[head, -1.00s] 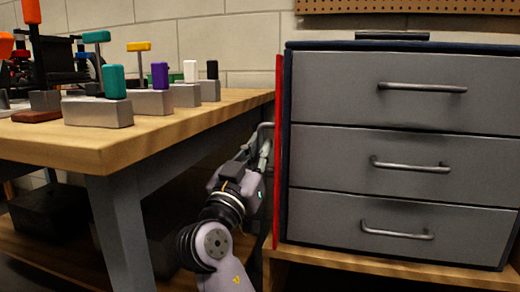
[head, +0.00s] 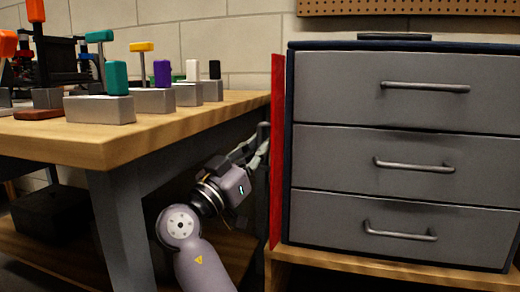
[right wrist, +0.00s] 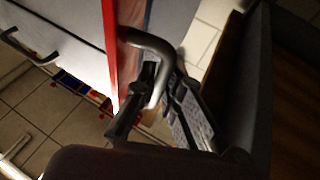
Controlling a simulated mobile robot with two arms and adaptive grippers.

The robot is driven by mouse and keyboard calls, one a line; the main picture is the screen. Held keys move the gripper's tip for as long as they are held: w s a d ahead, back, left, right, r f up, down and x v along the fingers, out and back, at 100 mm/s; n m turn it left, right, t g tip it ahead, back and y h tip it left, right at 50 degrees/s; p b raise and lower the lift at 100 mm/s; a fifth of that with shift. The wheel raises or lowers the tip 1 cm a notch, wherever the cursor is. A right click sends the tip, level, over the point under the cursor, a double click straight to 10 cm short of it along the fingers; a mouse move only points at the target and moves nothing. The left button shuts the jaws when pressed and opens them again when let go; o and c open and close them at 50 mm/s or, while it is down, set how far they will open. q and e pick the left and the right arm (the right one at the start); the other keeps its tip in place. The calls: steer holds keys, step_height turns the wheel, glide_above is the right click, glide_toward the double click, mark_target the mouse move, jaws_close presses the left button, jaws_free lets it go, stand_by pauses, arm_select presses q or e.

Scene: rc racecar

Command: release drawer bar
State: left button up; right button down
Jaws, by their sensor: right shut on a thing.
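The red drawer bar (head: 277,150) stands upright along the left front edge of the grey drawer cabinet (head: 400,245). It also shows in the right wrist view (right wrist: 111,55). A grey bent handle (right wrist: 150,45) sticks out from the bar. My right gripper (head: 262,143) reaches up between the workbench and the cabinet, at the left of the bar. In the right wrist view its fingers (right wrist: 148,98) are shut around the handle. The three drawers, with handles such as the top one (head: 425,87), look shut. My left gripper is not in view.
The wooden workbench (head: 110,150) is close on the left, with its leg (head: 122,225) beside my arm. Several coloured-handled tools in grey blocks (head: 100,109) stand on it. The gap between bench and cabinet is narrow. The floor in front of the drawers is mostly out of view.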

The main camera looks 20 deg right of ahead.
steer(key=c, duration=2)
jaws_free()
steer(key=shift+o, duration=0.2)
